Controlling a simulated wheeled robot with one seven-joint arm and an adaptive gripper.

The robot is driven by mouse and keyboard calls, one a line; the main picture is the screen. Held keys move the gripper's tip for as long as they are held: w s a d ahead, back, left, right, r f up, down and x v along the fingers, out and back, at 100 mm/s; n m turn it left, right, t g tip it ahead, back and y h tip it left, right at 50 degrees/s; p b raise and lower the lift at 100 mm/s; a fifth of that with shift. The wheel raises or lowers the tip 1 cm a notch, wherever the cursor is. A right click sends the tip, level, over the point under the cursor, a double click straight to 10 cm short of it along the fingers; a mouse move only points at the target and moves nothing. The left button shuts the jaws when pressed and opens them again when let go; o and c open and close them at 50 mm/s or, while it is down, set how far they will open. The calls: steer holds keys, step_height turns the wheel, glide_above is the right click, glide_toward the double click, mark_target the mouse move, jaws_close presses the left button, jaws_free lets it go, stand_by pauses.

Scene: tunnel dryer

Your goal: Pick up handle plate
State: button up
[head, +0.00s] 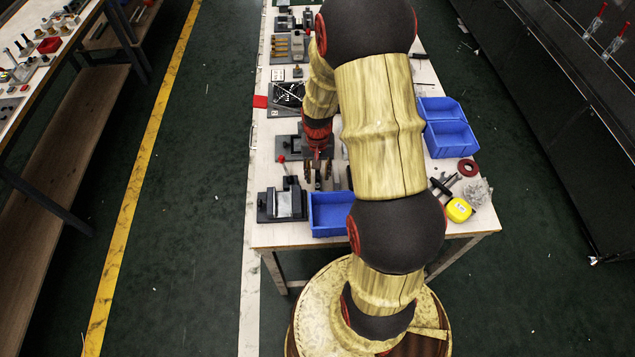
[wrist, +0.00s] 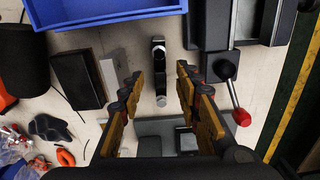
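A small upright dark piece with a silvery middle (wrist: 159,67), which I take to be the handle plate, shows in the wrist view on the pale tabletop. It lies between and just beyond the fingertips of my gripper (wrist: 160,78). The fingers are open with a gap on both sides of it, and nothing is held. In the head view my gripper (head: 318,174) is low over the table's near half. I cannot pick the plate out there, behind the fingers and arm.
A blue bin (head: 330,228) and a vise (head: 284,204) stand near the front edge. The vise's red-knobbed lever (wrist: 238,105) is close right of my fingers in the wrist view. A black block (wrist: 80,80) lies to the left. More blue bins (head: 451,141) are at the right.

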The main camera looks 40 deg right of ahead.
step_height(320, 180, down, 2)
steer(key=shift+f, duration=0.1)
steer(key=shift+c, duration=0.4)
steer(key=c, duration=0.7)
jaws_close()
